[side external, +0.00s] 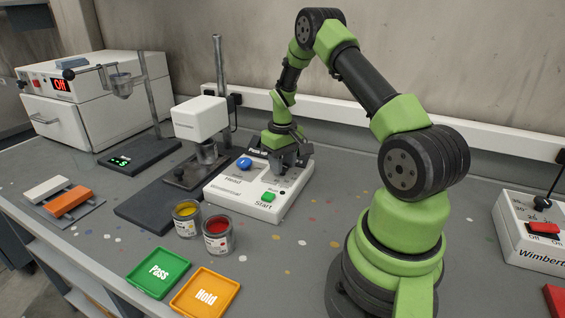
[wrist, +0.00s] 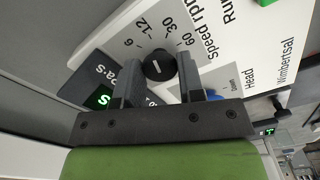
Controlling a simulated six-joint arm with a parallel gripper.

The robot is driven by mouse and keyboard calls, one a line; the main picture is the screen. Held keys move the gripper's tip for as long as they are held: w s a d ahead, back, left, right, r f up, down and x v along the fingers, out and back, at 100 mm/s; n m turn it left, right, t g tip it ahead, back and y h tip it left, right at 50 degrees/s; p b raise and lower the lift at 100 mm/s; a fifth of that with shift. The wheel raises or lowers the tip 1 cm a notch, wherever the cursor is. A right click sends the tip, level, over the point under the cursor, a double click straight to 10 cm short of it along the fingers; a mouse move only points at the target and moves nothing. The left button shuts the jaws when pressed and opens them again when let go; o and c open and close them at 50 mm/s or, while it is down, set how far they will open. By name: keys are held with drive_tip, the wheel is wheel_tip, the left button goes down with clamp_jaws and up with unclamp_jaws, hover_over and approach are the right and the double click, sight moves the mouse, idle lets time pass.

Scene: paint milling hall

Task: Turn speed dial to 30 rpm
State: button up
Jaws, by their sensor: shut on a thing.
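The speed dial (wrist: 157,66) is a round black knob on the white control box (side external: 243,203). In the wrist view it sits between the two fingers of my gripper (wrist: 161,78), which is shut on it. Printed numbers 6, 12, 30 and 60 and the words "Speed rpm" show around and beside it. A small pale mark shows on the knob, but I cannot tell for sure which number it points to. In the side view my gripper (side external: 291,160) comes down on the box's back right part and hides the dial.
Yellow (side external: 187,218) and red (side external: 218,236) paint cans stand in front.

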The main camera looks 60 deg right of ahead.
drive_tip(key=m, duration=0.6)
drive_tip(key=shift+m, duration=0.4)
idle(0.3)
drive_tip(key=o, duration=0.9)
wheel_tip(320, 180, up, 10)
drive_tip(key=shift+r, duration=0.1)
